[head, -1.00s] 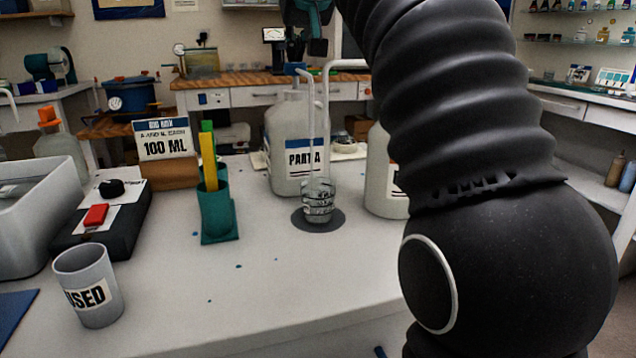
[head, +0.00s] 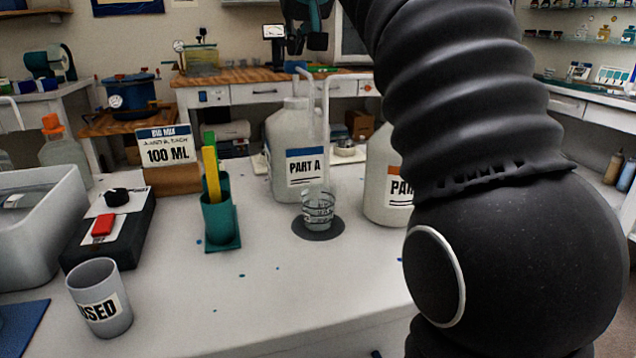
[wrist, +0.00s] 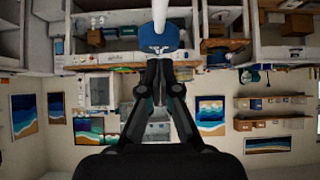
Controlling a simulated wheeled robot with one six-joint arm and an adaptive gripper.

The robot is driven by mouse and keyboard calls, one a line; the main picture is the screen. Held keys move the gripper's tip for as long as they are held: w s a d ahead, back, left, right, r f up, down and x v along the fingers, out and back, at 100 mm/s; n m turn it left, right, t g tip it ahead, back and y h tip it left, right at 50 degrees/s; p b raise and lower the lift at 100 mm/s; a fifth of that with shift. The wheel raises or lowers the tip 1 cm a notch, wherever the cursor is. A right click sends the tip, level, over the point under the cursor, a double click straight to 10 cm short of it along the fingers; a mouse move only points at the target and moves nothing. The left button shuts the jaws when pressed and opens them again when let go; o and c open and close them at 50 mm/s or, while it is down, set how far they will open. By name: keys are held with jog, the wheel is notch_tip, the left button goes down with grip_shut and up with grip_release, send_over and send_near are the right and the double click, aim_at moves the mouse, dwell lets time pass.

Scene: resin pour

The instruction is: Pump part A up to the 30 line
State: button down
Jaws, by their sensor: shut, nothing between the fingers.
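The PART A jug (head: 283,180) stands on the white table, with a blue pump head (head: 297,66) on top and a pale spout coming down toward the cup. A clear measuring cup (head: 318,207) with dark level lines stands on a dark round pad (head: 318,232) in front of the jug. I cannot read its lines or its liquid level. My gripper (head: 307,42) is above the pump head, shut and empty. In the wrist view my gripper's fingertips (wrist: 160,66) are together, close to the blue pump head (wrist: 160,40); I cannot tell whether they touch.
A second jug (head: 380,210) stands to the right, partly behind my arm. A green holder (head: 217,222) with sticks, a 100 ML sign (head: 168,150), a black device with a red button (head: 103,226) and a USED cup (head: 100,300) stand to the left. The front middle of the table is clear.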

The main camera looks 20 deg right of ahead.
jog(key=shift+f+b, duration=0.6)
jog(key=shift+f, duration=0.15)
dwell(0.3)
jog(key=shift+r+p, duration=0.75)
jog(key=shift+p, duration=0.15)
notch_tip(320, 180, up, 3)
jog(key=shift+f+p, duration=0.2)
jog(key=shift+p, duration=1.05)
jog(key=shift+r, duration=1.7)
